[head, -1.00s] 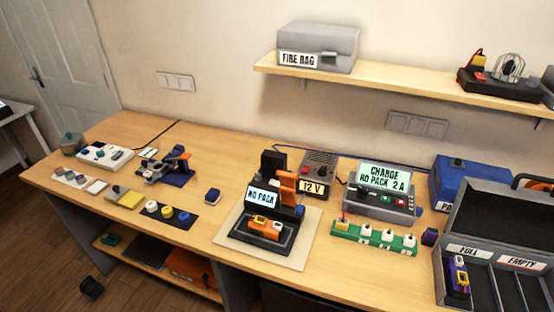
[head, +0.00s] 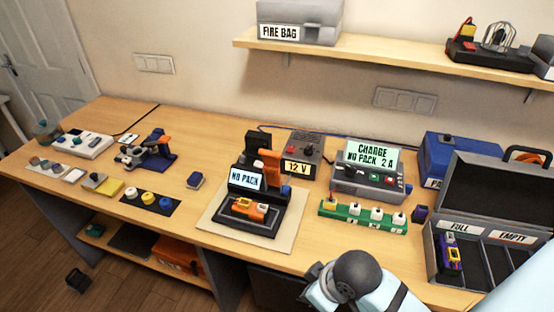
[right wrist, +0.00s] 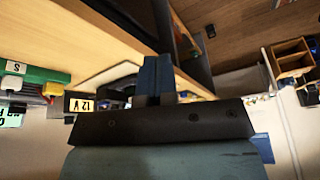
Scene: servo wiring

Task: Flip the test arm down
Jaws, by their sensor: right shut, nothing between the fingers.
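The test station (head: 262,222) is a black unit on a pale mat in the head view, with a screen (head: 245,181) reading "NO PACK". Its orange test arm (head: 268,158) stands upright behind the screen. An orange and black piece (head: 249,209) lies in the front tray of the station. My right arm comes in at the bottom right of the head view, in front of the bench and right of the station; its fingers are hidden there. In the right wrist view my right gripper (right wrist: 155,75) is shut and empty. My left gripper is not in view.
A green strip (head: 362,217) with several white-topped pieces lies right of the mat, before the charger (head: 370,178). A "12 V" supply (head: 297,150) stands behind the station. An open case (head: 432,250) is at the right.

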